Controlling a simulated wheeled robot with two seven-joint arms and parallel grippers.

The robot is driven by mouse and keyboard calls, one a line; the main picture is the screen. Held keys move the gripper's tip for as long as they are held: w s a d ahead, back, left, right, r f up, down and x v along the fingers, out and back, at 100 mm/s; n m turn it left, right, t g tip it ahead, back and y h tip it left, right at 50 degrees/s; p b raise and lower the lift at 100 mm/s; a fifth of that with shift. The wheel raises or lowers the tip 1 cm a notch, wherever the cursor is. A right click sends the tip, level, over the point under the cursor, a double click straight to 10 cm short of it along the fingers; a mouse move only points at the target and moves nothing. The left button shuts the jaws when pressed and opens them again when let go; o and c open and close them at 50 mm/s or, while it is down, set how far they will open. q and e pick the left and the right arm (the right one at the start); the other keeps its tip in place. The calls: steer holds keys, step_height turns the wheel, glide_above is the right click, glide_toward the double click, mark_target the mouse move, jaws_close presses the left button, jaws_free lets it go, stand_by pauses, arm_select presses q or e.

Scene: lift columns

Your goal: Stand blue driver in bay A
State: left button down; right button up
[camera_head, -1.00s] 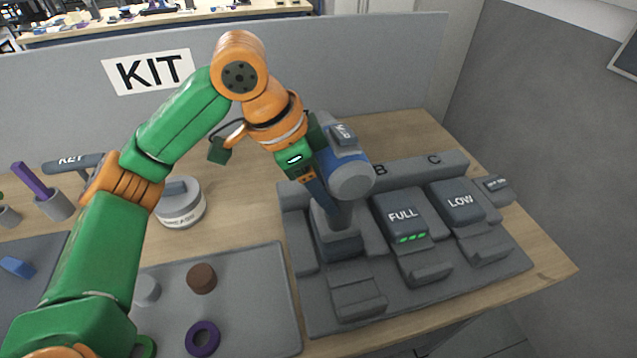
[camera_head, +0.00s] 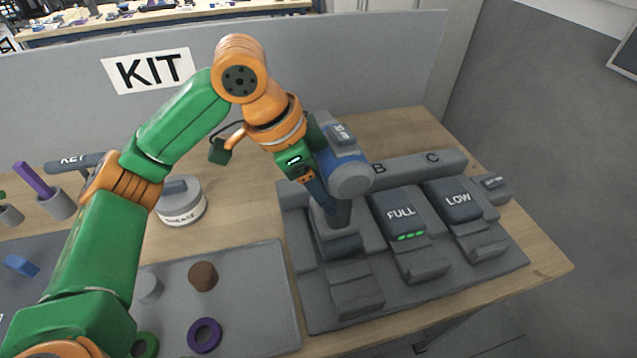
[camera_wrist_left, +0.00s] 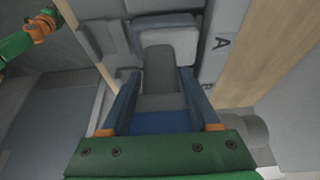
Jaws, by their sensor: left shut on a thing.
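The blue driver (camera_head: 349,179) has a blue and grey body, a grey handle and a dark foot. It stands roughly upright over bay A (camera_head: 357,291), the leftmost bay of the grey dock. Its foot is at the bay, behind the front lip; I cannot tell whether it is fully seated. My left gripper (camera_head: 325,203) is shut on the driver's handle from behind left. In the left wrist view, the fingers (camera_wrist_left: 159,88) lie on both sides of the grey handle (camera_wrist_left: 160,82), with the letter A beside the bay.
Bays B and C hold dark blocks marked FULL (camera_head: 401,213) and LOW (camera_head: 457,199). A grease tin (camera_head: 181,205) stands left of the dock. A grey mat (camera_head: 255,290) holds a brown disc (camera_head: 203,276) and a purple ring (camera_head: 204,335). A grey partition (camera_head: 380,70) closes the back.

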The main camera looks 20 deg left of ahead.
arm_select(q)
steer(key=shift+w+f, duration=0.15)
stand_by(0.4)
steer(key=shift+f, duration=0.25)
stand_by(0.5)
steer(key=c, duration=0.5)
jaws_free()
steer(key=o, duration=0.5)
steer(key=shift+d, duration=0.2)
steer(key=shift+c, duration=0.2)
steer(key=v, duration=0.7)
